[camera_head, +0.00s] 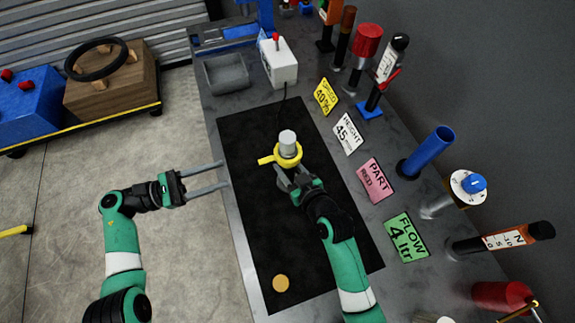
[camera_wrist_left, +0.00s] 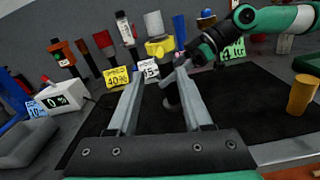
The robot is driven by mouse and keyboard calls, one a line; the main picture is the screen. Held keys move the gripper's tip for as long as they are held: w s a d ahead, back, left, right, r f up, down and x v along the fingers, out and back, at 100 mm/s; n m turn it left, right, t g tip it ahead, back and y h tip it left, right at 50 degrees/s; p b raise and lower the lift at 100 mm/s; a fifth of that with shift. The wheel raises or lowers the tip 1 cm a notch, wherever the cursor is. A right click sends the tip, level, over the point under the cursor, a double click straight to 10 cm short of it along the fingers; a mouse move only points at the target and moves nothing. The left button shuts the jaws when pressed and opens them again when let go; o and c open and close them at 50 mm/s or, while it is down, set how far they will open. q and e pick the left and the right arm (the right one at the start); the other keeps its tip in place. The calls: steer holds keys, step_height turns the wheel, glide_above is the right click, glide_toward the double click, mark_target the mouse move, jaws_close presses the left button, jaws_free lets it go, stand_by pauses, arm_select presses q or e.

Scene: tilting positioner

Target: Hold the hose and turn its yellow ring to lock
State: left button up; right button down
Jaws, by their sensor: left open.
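The yellow ring (camera_head: 287,154), with a short tab pointing left, sits around an upright piece below a grey cylinder (camera_head: 288,139), over the black mat. I cannot tell which part is the hose. In the left wrist view the ring (camera_wrist_left: 160,47) is beyond my left fingers, with the pale cylinder (camera_wrist_left: 153,22) above it. My left gripper (camera_head: 222,178) is open and empty, left of the ring and apart from it. My right gripper (camera_head: 291,176) is at the near side, just below the ring; its grip is unclear.
The black mat (camera_head: 255,225) covers the bench middle. An orange cylinder (camera_head: 281,283) stands at its near end. Cards, including a pink one (camera_head: 375,180), line the right side, with a blue tube (camera_head: 428,150) behind. A white box (camera_head: 279,62) and grey tray (camera_head: 227,73) stand at the far end.

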stand_by(0.5)
arm_select(q)
steer(key=c, duration=0.3)
steer(key=shift+w+m, duration=0.2)
steer(key=shift+m, duration=0.3)
steer(key=shift+c, duration=1.4)
steer(key=w+m+t, duration=0.1)
steer(key=m, duration=0.1)
steer(key=w+a+m+t+y, duration=0.1)
steer(key=m, duration=0.1)
steer(key=w+r+m+y, duration=0.1)
steer(key=m, duration=0.1)
steer(key=shift+a+t, duration=0.25)
steer(key=shift+t, duration=0.15)
jaws_close()
steer(key=shift+s+d+f+m+t+y, duration=0.25)
steer(key=shift+s+f+m+t+y, duration=0.15)
steer(key=shift+m, duration=0.4)
steer(key=shift+s+d+f+m+t+y, duration=0.25)
steer(key=shift+m+t+y, duration=0.2)
steer(key=shift+m, duration=0.35)
